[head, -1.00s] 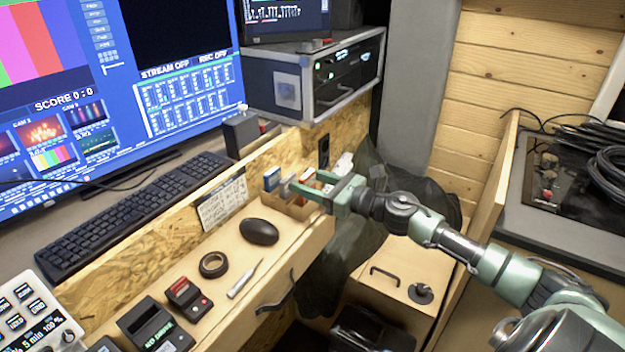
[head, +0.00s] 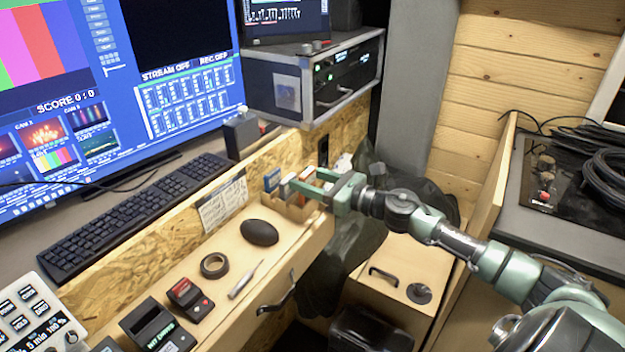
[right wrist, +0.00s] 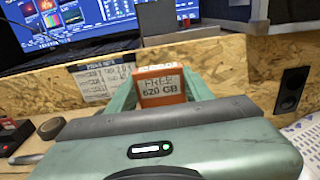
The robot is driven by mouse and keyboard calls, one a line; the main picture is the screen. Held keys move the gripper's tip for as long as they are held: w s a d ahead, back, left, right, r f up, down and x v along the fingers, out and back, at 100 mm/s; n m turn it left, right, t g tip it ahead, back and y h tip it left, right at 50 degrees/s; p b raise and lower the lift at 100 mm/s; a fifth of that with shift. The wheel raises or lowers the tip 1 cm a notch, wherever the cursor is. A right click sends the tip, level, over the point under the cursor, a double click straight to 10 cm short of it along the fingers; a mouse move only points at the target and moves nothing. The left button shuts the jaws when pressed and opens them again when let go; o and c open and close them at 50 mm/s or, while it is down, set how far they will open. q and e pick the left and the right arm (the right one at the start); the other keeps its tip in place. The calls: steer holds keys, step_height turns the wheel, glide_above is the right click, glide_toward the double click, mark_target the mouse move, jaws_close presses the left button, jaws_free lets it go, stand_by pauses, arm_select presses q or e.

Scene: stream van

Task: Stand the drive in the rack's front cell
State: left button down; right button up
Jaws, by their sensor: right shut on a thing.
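My right gripper (head: 312,185) reaches over the small wooden rack (head: 297,210) at the far end of the desk ledge. In the right wrist view my right gripper (right wrist: 160,92) is shut on an orange drive (right wrist: 161,86), its label reading "FREE 620 GB". The drive looks upright between the green fingers. In the head view only a bit of orange shows between the fingers. A blue drive (head: 271,180) stands at the rack's left end. The fingers hide most of the rack's cells, and I cannot tell whether the held drive touches the rack. My left gripper is not in view.
On the ledge are a black mouse (head: 259,232), a tape roll (head: 214,265), a pen-like tool (head: 246,279), a red-and-black device (head: 189,299) and a black dock (head: 158,325). A chipboard wall (head: 220,205) rises behind the rack. A black equipment case (head: 320,75) stands above.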

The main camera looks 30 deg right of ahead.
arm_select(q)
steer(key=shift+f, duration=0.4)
arm_select(e)
steer(key=shift+w, duration=0.15)
steer(key=o, duration=1.5)
steer(key=shift+a, duration=0.1)
